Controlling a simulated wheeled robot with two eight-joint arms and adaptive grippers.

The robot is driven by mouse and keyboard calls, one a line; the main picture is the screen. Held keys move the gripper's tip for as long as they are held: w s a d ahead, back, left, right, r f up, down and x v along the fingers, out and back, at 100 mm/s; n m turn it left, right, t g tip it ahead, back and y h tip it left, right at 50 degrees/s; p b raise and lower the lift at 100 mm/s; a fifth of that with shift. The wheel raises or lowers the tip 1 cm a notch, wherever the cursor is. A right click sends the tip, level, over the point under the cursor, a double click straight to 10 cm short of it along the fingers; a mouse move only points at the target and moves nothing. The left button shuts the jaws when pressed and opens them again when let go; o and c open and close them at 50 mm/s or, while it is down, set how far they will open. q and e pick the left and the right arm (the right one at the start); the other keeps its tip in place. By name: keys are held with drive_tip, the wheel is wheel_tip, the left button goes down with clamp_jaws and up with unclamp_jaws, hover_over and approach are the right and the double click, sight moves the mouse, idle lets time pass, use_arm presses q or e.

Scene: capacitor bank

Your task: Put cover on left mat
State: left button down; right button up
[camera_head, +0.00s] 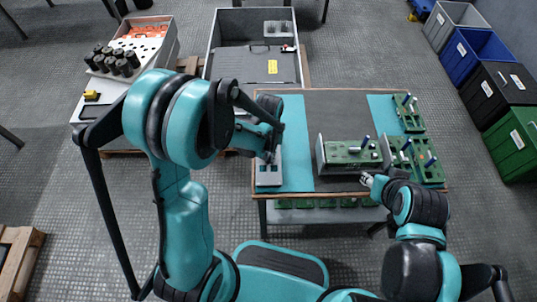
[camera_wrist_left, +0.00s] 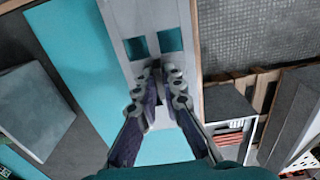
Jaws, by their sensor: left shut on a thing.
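The cover (camera_head: 268,180) is a light grey plate with square openings. It lies over the front left part of the teal left mat (camera_head: 297,150), and whether it touches the mat is unclear. My left gripper (camera_head: 268,157) is shut on the cover. In the left wrist view the fingertips (camera_wrist_left: 161,72) close on the cover (camera_wrist_left: 140,18) beside two openings that show teal beneath. The left mat (camera_wrist_left: 75,45) runs beside it there. My right gripper (camera_head: 367,180) is at the table's front edge, close to a green board; its fingers are too small to read.
A green circuit board (camera_head: 350,152) with a grey side plate stands mid-table on the dark strip. Several boards with blue posts (camera_head: 410,113) sit on the right mat. A grey case (camera_head: 252,65) is behind the table. Coloured bins (camera_head: 478,57) stand at right.

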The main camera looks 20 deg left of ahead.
use_arm(q)
drive_tip(key=shift+f, duration=0.1)
idle(0.4)
drive_tip(key=c, duration=1.6)
unclamp_jaws()
wheel_tip(320, 180, up, 12)
drive_tip(key=shift+s+a+r+m+t, duration=0.55)
drive_tip(key=shift+s+a+r+t, duration=0.4)
drive_tip(key=shift+s, duration=0.75)
drive_tip(key=shift+s+a+r+m+t, duration=0.55)
drive_tip(key=shift+s+r+t, duration=0.55)
drive_tip(key=shift+s+t, duration=0.5)
drive_tip(key=shift+s+a+r+m+t, duration=0.5)
drive_tip(key=shift+s+a+r+t, duration=0.45)
drive_tip(key=shift+s, duration=0.85)
drive_tip(key=shift+d, duration=0.1)
